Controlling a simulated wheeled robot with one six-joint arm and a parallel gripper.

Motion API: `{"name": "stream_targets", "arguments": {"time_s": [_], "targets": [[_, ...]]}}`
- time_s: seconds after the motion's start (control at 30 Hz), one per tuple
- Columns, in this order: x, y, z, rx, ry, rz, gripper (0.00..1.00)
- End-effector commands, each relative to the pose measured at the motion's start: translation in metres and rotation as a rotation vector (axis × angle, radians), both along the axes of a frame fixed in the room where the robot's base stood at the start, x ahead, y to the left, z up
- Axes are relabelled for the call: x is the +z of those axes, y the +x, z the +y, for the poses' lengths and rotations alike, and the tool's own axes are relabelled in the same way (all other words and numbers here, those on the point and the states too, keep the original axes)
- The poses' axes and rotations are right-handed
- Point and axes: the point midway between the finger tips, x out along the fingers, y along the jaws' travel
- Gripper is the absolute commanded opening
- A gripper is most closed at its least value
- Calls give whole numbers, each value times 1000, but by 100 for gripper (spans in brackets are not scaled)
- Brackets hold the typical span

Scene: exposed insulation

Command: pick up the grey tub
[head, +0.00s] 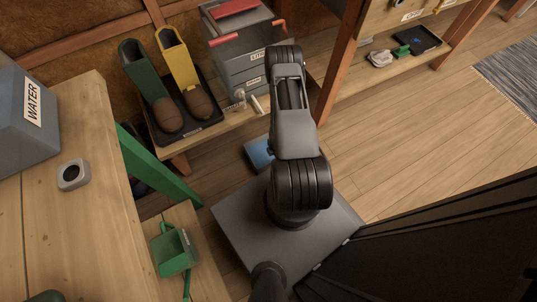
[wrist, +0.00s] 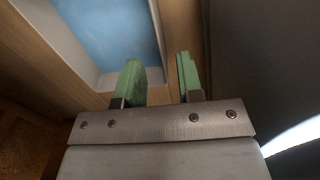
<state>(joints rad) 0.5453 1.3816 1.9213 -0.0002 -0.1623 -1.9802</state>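A small light-grey tub (head: 73,174) with a dark round opening sits on the wooden bench at left in the head view. It is the piece that best fits the name; I do not make it out in the wrist view. My gripper (wrist: 160,65) shows in the wrist view with two green fingers apart and nothing between them. In the head view my arm hides it. Beyond the fingers, the wrist view shows a blue surface inside a pale grey rim (wrist: 107,82), resting against wood.
A large grey box labelled WATER (head: 25,120) stands on the bench (head: 95,230). Boots on a dark tray (head: 190,135) and a grey lidded box (head: 237,45) fill the back shelf. A blue item (head: 259,152) lies low beside my arm. A green dustpan (head: 175,252) is lower left. Floor at right is clear.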

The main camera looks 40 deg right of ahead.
Motion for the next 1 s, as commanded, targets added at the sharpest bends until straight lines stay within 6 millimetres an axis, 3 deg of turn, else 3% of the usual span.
{"name": "stream_targets", "arguments": {"time_s": [0.03,0.13,0.47,0.8,1.0], "targets": [[-12,0,0,0,0,1,34],[-24,0,0,-1,0,1,34],[-39,1,0,-2,0,1,34],[-81,4,-1,-2,1,2,34],[-87,4,-1,-2,1,2,34]]}}
